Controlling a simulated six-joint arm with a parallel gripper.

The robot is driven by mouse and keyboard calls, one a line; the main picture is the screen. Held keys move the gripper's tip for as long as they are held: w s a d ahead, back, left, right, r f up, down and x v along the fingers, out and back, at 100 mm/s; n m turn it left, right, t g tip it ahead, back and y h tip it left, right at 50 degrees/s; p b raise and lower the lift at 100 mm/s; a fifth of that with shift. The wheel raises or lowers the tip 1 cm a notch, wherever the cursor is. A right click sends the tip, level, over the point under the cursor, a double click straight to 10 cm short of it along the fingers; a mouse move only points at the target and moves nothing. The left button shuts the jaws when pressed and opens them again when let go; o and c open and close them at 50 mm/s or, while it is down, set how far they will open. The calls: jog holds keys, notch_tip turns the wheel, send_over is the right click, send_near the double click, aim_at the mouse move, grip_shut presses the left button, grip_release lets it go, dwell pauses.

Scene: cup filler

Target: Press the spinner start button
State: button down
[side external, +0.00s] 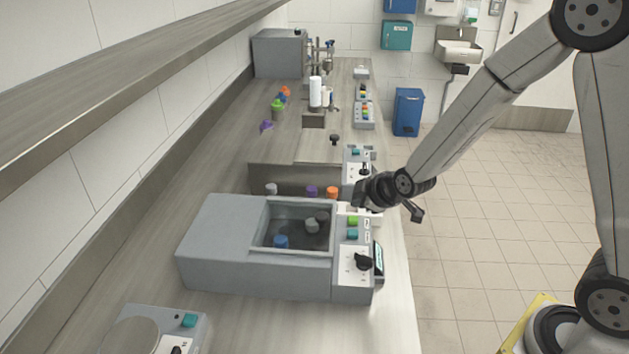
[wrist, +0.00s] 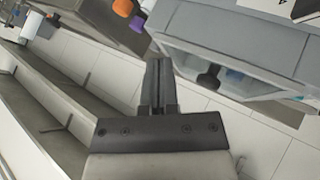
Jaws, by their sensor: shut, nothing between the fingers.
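The spinner (side external: 215,238) is a grey box on the bench with a square recess holding several small cups or caps, one of them blue (side external: 281,241). Its front panel (side external: 350,281) has a green button (side external: 353,220), a teal button (side external: 352,235) and a black knob (side external: 362,262). The labels are too small to read, so I cannot tell which button is start. My gripper (side external: 359,201) is above the far end of this panel, near the green button and apparently apart from it. In the wrist view, my gripper (wrist: 159,72) is shut and empty, beside the spinner housing (wrist: 225,45); no button shows there.
Purple (side external: 312,191) and orange (side external: 332,192) caps stand just behind the spinner, close to my gripper. Another control panel (side external: 357,157) lies beyond. A device with a round plate (side external: 131,336) is at the near left. A long shelf (side external: 130,85) overhangs the left side.

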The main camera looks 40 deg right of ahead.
aim_at(356, 220)
jog(key=w+d+r, duration=0.3)
jog(key=shift+w+d, duration=0.1)
jog(key=shift+d, duration=0.05)
dwell(0.3)
jog(key=shift+f, duration=0.15)
jog(key=shift+f, duration=4.25)
jog(key=shift+f, duration=0.9)
dwell(0.4)
jog(key=shift+r, duration=0.9)
jog(key=shift+r, duration=2.5)
